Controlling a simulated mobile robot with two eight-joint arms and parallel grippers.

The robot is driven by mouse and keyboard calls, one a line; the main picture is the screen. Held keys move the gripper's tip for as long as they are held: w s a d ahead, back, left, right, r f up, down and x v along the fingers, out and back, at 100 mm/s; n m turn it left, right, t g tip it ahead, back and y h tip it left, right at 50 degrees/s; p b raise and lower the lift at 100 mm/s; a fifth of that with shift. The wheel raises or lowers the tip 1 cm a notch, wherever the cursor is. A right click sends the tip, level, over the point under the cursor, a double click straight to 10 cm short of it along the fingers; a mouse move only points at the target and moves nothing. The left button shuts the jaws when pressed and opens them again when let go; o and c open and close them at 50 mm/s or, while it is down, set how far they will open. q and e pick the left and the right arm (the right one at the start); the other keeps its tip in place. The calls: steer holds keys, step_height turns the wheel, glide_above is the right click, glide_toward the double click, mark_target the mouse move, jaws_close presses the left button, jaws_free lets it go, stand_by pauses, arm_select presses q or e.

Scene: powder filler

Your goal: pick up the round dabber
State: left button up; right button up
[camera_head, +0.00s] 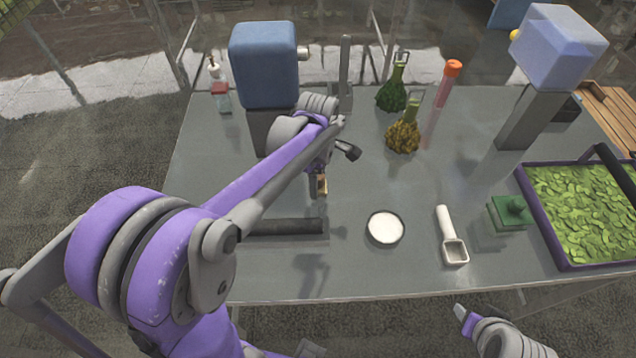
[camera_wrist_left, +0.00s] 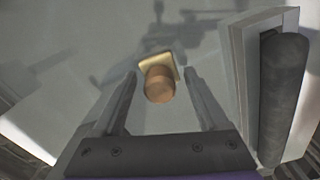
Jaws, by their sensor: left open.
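A small dabber with a round wooden knob (camera_wrist_left: 159,90) on a pale yellow square base shows in the left wrist view. It lies between the two fingers of my left gripper (camera_wrist_left: 161,74), which is open, with a gap on each side of the knob. In the head view the dabber shows as a small tan piece (camera_head: 322,182) below my left wrist. The left gripper (camera_head: 319,172) there points down and is partly hidden by its own arm. Part of my right arm (camera_head: 480,330) shows at the bottom right; its jaw state is unclear.
A dark bar handle on a grey tray (camera_head: 287,226) lies close by; it also shows in the wrist view (camera_wrist_left: 284,95). A white round dish (camera_head: 385,228), a white scoop (camera_head: 450,236), a green knobbed block (camera_head: 510,212) and a purple-rimmed leaf tray (camera_head: 548,235) stand right.

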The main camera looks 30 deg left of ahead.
arm_select(q)
steer(key=shift+c, duration=0.3)
steer(key=c, duration=1.1)
steer(key=shift+r, duration=0.15)
